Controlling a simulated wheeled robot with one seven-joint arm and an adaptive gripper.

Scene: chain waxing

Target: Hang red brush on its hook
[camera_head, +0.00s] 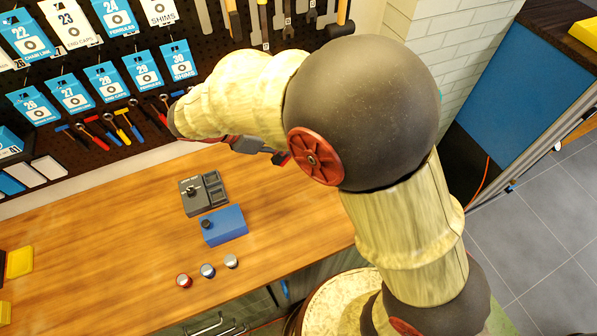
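My gripper (262,147) shows only in part below my forearm, in front of the pegboard's lower edge and above the bench. Its fingers are small and dark, and my arm hides much of it. A small red piece shows at its right end; I cannot tell whether this is a brush in its grasp or part of the gripper. Several small tools with coloured handles hang low on the pegboard, left of my arm. One has a red handle (98,142); I cannot tell whether it is a brush. No empty hook stands out clearly.
The wooden bench (110,250) holds a dark grey tray unit (190,205), a blue box (226,226) and three small capped jars (208,271). Numbered packets (69,92) and larger tools hang on the black pegboard (215,45). A tiled wall (455,50) stands at right.

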